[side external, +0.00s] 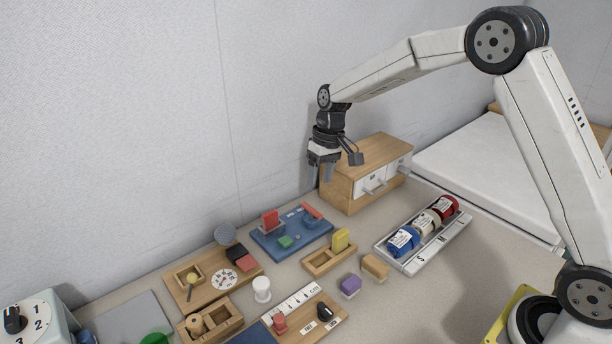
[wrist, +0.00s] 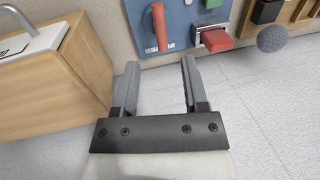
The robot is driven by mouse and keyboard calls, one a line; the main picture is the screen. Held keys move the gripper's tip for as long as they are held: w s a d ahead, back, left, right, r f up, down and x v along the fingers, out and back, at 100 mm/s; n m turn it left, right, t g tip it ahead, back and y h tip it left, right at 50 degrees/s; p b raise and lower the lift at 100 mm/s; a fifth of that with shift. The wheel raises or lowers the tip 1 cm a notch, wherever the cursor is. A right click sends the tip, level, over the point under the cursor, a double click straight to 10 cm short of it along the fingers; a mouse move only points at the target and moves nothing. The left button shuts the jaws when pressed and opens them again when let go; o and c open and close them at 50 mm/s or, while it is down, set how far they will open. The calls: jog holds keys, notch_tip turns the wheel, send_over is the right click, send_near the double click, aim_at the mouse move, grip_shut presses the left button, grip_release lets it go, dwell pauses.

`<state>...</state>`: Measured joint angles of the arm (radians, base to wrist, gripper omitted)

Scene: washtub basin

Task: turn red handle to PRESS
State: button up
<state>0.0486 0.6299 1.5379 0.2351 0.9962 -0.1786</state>
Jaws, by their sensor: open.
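A blue board (side external: 268,243) lies on the table left of the wooden cabinet. It carries a long red handle (side external: 312,211), a raised red block (side external: 270,221) and a small green block (side external: 285,242). In the wrist view the red handle (wrist: 160,27) lies just beyond the fingertips, and the red block (wrist: 217,40) is to its right. My gripper (side external: 321,174) is open and empty, above the table and apart from the board. Its two fingers also show in the wrist view (wrist: 159,66).
The wooden cabinet (side external: 340,192) with white drawer fronts stands close to my gripper. A tray (side external: 408,267) of coloured rolls is at the right. Blocks, wooden boards and a white spool (side external: 262,290) crowd the front. The wall is close behind.

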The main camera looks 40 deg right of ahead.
aim_at(312, 213)
jog(key=shift+a+f, duration=0.25)
jog(key=shift+f, duration=1)
jog(key=shift+a+f, duration=0.25)
jog(key=shift+f, duration=1)
jog(key=shift+a+f, duration=0.25)
jog(key=shift+f, duration=1)
grip_shut()
